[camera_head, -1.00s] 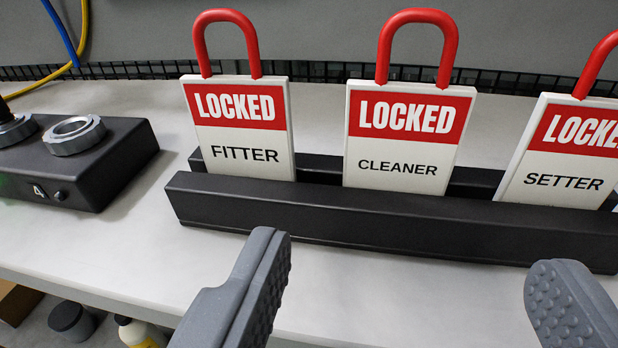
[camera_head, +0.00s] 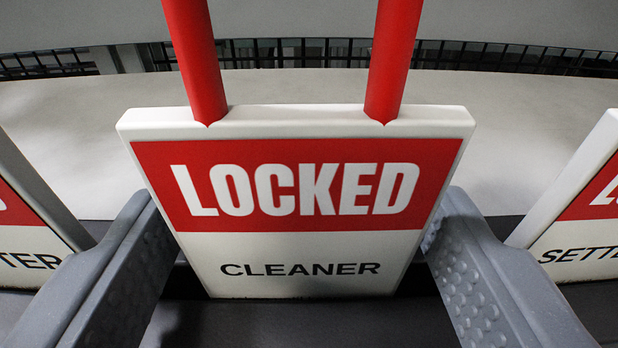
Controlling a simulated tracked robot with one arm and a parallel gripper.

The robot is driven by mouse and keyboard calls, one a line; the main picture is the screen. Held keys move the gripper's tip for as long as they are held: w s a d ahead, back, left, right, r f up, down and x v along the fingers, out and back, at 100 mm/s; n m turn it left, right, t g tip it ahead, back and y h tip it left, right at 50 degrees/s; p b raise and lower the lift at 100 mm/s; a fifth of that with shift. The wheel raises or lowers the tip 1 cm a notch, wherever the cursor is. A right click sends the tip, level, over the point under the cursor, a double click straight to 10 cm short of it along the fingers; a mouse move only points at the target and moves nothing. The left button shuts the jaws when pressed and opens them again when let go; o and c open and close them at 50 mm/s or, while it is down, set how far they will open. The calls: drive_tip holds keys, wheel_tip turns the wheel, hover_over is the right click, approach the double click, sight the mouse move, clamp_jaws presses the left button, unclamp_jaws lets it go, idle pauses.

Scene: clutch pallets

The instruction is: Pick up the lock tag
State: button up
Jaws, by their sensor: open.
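The lock tag (camera_head: 300,250) marked "LOCKED CLEANER" stands upright in the middle of the view. It is a white plate with a red band and a red shackle whose top is out of view. My gripper (camera_head: 290,235) is open, with one grey finger on each side of this tag. The fingertips are beside its left and right edges, and I cannot tell whether either touches. A "SETTER" tag (camera_head: 590,215) is partly in view at the right. Another tag (camera_head: 25,235), its word cut to "TER", is partly in view at the left.
The tags stand in a dark rack (camera_head: 300,318), seen below the middle tag. A pale worktop (camera_head: 270,87) lies clear behind them, with a dark mesh strip (camera_head: 480,57) and a grey panel at the back. Gaps to the neighbouring tags are narrow.

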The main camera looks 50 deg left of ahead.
sight(302, 259)
drive_tip(key=shift+f+x, duration=0.25)
drive_tip(key=shift+x, duration=0.85)
drive_tip(key=shift+w+a, duration=0.35)
drive_tip(key=shift+w, duration=0.05)
drive_tip(key=c, duration=0.7)
drive_tip(key=shift+c, duration=0.2)
